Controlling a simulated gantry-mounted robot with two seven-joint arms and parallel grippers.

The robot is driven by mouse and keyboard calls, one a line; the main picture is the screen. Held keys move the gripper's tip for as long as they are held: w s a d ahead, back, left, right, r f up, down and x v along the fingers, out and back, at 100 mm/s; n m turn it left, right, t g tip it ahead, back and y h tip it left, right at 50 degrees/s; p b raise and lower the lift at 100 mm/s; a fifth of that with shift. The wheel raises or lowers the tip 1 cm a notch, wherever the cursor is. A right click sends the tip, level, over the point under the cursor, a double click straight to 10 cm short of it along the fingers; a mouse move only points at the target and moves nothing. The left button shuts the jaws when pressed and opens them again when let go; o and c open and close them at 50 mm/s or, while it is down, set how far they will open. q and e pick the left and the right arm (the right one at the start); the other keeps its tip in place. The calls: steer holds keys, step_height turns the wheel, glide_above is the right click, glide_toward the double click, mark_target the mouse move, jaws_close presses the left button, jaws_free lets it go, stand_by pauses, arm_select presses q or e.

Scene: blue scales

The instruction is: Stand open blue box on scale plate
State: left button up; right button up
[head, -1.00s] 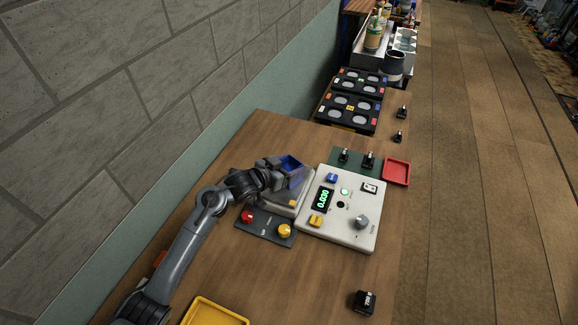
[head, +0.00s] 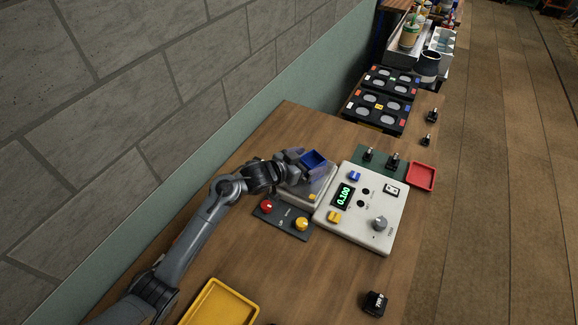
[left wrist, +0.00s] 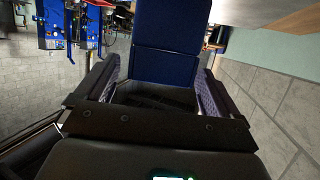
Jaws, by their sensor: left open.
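The blue box (head: 314,159) is on the scale plate (head: 318,188) or just over it; its underside is hidden by my gripper. The scale (head: 372,222) shows 0.100 in green digits on its display (head: 343,195). My left gripper (head: 302,161) is open at the box. In the left wrist view the box (left wrist: 167,62) lies between the two spread fingers of the left gripper (left wrist: 155,88), its lid standing open and its dark inside showing. My right gripper is not in view.
A dark panel with a red knob (head: 266,207) and a yellow knob (head: 301,223) sits close in front of the plate. A yellow tray (head: 222,303), a red tray (head: 421,176) and a black weight (head: 375,303) are on the table. Bare wood lies at the front.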

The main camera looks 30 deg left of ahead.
arm_select(q)
steer(key=v, duration=0.9)
steer(key=shift+s+p, duration=0.35)
steer(key=shift+p, duration=0.1)
steer(key=shift+r, duration=0.15)
